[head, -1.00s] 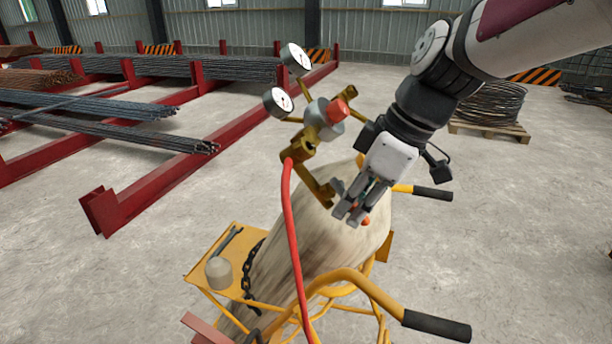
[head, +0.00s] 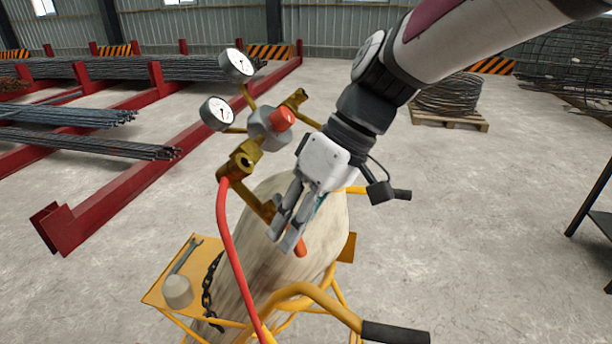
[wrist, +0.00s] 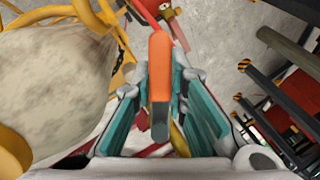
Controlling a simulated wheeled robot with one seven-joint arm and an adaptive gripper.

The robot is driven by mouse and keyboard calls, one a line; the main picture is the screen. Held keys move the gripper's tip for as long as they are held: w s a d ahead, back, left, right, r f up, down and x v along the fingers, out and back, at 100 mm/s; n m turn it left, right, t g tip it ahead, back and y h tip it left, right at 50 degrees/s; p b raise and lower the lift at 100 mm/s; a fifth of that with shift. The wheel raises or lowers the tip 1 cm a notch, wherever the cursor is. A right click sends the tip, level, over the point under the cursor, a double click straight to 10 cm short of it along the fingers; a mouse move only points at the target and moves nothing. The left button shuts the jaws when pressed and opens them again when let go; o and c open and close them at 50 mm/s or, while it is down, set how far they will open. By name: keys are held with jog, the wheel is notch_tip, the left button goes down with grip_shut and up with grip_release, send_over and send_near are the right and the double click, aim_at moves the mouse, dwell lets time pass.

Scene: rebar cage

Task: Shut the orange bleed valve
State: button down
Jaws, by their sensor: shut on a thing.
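The orange bleed valve's lever (wrist: 159,65) stands upright in the wrist view, between the teal-padded fingers of my gripper (wrist: 160,110). Its lower end is grey. In the head view the orange tip (head: 300,247) pokes out just beyond the fingertips of my gripper (head: 285,232), and the fingers hide the rest. My gripper is shut on the lever. A brass arm runs from the regulator (head: 268,128) down to my fingers. The regulator also carries a separate orange-red knob (head: 283,118).
A pale, dirty cylinder (head: 285,200) stands in a yellow cart (head: 295,292) under my gripper. Two gauges (head: 217,113) and a red hose (head: 225,235) sit at the left of the regulator. Red racks (head: 110,205) with rebar are farther left. Open concrete floor lies to the right.

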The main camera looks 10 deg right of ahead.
jog(key=shift+s+a+r+m+g+y, duration=0.1)
jog(key=shift+s+a+m+g+y, duration=0.1)
jog(key=shift+m, duration=0.2)
jog(key=shift+s+a+r+m+g+y, duration=0.1)
jog(key=shift+m+y, duration=0.1)
jog(key=shift+m, duration=0.2)
jog(key=shift+s+a+r+m+g+y+p, duration=0.15)
jog(key=shift+a+r+m+y+p, duration=0.35)
jog(key=shift+m, duration=0.85)
jog(key=shift+w+a+r+m+g+y+p, duration=0.1)
jog(key=shift+r+m+y+p, duration=0.1)
jog(key=shift+m+y+p, duration=0.9)
jog(key=shift+s+a+r+m+g+y+p, duration=0.15)
jog(key=shift+a+r+m+y, duration=0.2)
jog(key=shift+m, duration=1.3)
jog(key=shift+w, duration=0.1)
jog(key=c, duration=1.6)
grip_release()
jog(key=shift+o, duration=0.2)
jog(key=v, duration=1.2)
